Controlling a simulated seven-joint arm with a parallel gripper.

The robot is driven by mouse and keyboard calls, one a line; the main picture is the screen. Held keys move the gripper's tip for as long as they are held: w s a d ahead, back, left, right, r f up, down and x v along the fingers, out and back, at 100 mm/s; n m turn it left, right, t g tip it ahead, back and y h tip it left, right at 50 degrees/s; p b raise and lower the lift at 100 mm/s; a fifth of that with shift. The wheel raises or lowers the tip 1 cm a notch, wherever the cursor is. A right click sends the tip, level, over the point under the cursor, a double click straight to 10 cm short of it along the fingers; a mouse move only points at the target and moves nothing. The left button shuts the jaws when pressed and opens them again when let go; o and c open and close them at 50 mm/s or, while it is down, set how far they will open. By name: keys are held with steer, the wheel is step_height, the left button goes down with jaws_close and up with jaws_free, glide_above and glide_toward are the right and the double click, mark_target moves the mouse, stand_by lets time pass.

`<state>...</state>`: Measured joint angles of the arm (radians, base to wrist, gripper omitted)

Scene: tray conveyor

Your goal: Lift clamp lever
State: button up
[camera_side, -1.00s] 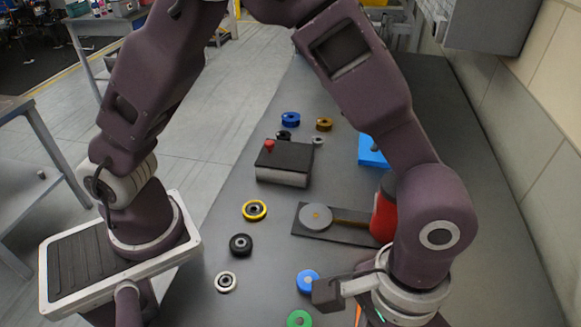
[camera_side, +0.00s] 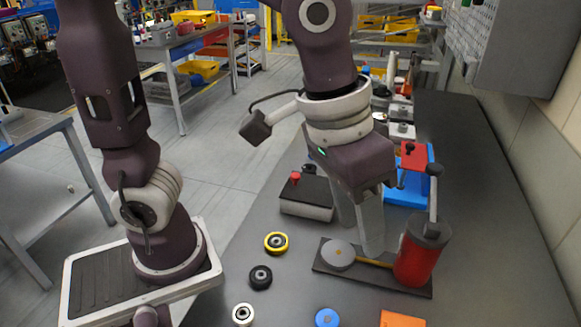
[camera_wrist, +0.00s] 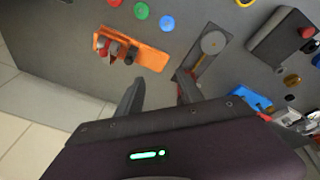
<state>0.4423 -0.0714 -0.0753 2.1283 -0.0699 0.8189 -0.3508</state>
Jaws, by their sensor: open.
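A red cylinder (camera_side: 413,258) with a dark top stands on the right end of a dark base plate (camera_side: 325,262). A grey lever (camera_side: 433,205) with a dark knob rises upright above it. A grey disc (camera_side: 338,253) lies at the plate's left end, and shows in the wrist view (camera_wrist: 213,43). An orange fixture (camera_wrist: 130,48) with red and dark clamp-like parts lies ahead of my fingers in the wrist view; I cannot tell its lever's position. My gripper (camera_side: 362,238) points down, open and empty, left of the cylinder. Its fingers are spread in the wrist view (camera_wrist: 160,78).
A black-topped box with a red button (camera_side: 306,197) stands behind the plate. A blue fixture with a red part (camera_side: 408,185) stands behind the cylinder. The table's right side is clear.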

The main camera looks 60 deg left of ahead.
steer(key=s+a+r+t+y, duration=0.1)
steer(key=s+a, duration=0.3)
steer(key=a, duration=0.6)
steer(key=shift+a+r+n+t, duration=0.25)
steer(key=shift+r+n+t, duration=0.2)
steer(key=shift+r, duration=0.3)
